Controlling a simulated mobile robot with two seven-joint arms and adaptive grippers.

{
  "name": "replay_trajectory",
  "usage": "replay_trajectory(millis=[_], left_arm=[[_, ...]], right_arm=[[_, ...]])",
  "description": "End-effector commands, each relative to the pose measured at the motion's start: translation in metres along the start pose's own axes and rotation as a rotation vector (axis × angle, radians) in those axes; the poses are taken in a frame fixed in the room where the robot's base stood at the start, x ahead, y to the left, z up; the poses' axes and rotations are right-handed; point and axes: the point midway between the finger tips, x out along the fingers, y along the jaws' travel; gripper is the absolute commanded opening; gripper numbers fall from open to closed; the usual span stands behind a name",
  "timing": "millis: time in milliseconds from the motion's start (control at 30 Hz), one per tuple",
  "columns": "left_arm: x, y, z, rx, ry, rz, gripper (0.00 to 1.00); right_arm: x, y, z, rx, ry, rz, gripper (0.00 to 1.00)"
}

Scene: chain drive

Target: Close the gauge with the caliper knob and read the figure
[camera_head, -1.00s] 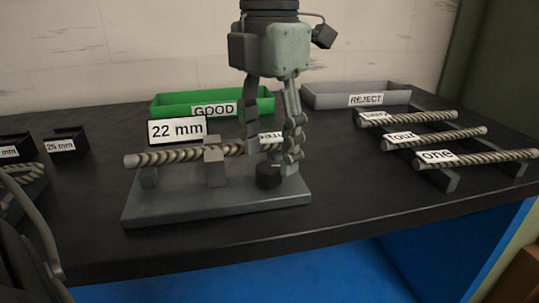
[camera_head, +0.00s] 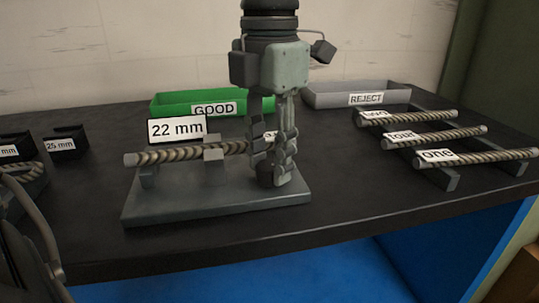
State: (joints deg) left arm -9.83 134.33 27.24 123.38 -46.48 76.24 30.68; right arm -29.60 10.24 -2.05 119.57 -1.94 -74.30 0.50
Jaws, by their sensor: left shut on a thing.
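The gauge has a grey base plate (camera_head: 215,203), an upright jaw block (camera_head: 214,168) and a display (camera_head: 177,129) reading "22 mm". A twisted rod (camera_head: 175,155) lies across the gauge; its label is mostly hidden behind my fingers. My left gripper (camera_head: 272,181) comes down from above at the right end of the base plate. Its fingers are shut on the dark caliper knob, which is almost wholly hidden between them.
A green GOOD tray (camera_head: 180,101) and a grey REJECT tray (camera_head: 325,99) stand behind. Rods labelled "four" (camera_head: 440,135) and "one" (camera_head: 500,158), and another, lie on a rack at right. Small dark holders, one marked "25 mm" (camera_head: 66,133), stand at left. The front table strip is clear.

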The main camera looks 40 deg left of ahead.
Motion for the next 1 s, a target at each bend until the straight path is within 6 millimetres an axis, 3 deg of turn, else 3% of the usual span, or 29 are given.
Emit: replay_trajectory(millis=[300,567,600,700,767,1000], left_arm=[[0.001,0.000,0.000,0.241,0.001,0.000,0.04],[0.000,0.000,0.000,0.251,0.001,0.001,0.04],[0.000,0.000,0.000,0.250,0.001,0.001,0.35],[0.000,0.000,0.000,0.250,0.002,0.001,0.48],[0.000,0.000,0.000,0.249,0.002,0.001,0.54],[0.000,0.000,0.000,0.248,0.001,0.001,0.54]], right_arm=[[-0.019,0.004,-0.003,-0.003,0.009,0.011,0.42],[-0.019,0.004,-0.003,-0.002,0.008,0.012,0.42],[-0.019,0.004,-0.003,-0.002,0.008,0.012,0.42],[-0.019,0.004,-0.003,-0.002,0.007,0.012,0.42],[-0.019,0.004,-0.003,-0.002,0.007,0.012,0.42],[-0.019,0.004,-0.003,-0.001,0.008,0.011,0.42]])
